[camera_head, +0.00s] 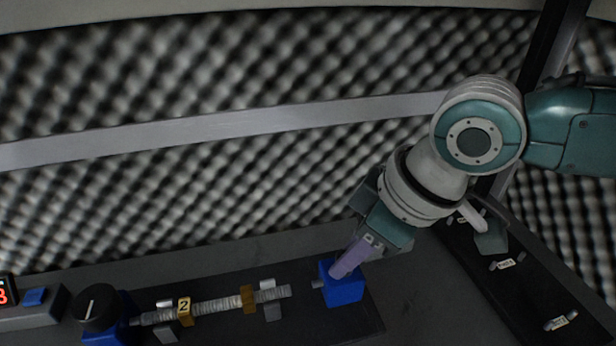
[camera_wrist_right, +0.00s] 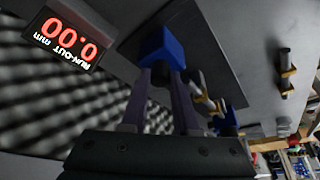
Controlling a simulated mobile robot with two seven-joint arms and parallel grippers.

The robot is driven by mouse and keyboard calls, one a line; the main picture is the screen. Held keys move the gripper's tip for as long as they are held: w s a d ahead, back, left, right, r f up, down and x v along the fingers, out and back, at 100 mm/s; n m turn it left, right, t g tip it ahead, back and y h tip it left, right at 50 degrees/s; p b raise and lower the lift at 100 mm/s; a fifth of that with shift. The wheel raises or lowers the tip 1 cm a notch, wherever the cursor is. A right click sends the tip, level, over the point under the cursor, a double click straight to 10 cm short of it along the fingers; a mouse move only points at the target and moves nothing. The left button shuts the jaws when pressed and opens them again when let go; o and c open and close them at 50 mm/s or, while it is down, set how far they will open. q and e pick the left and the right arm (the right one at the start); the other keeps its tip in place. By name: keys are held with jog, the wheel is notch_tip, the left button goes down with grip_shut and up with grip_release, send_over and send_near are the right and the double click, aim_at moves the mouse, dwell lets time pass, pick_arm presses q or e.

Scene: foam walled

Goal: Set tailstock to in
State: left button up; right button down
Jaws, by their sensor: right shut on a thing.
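The tailstock (camera_head: 343,290) is a blue block at the right end of the dark base plate; a short grey pin points left from it. It also shows in the wrist view (camera_wrist_right: 158,45). My right gripper (camera_head: 341,268) comes down from the upper right, its purple fingers at the top of the block. My left gripper is not in view.
Brass-coloured pieces (camera_head: 247,297) and grey supports sit along the shaft. A black knob (camera_head: 97,305) on a blue block stands at the left end. A run-out display (camera_wrist_right: 68,38) reads 0.00. A dark labelled rack (camera_head: 500,270) stands right. Foam walls the back.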

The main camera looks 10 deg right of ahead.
dwell(0.7)
jog(key=shift+a, duration=0.15)
jog(key=shift+a+p, duration=0.45)
jog(key=shift+a, duration=0.8)
jog(key=c, duration=0.7)
grip_release()
jog(key=shift+o, duration=0.2)
jog(key=p+v, duration=0.1)
jog(key=v, duration=0.9)
jog(key=shift+p, duration=0.35)
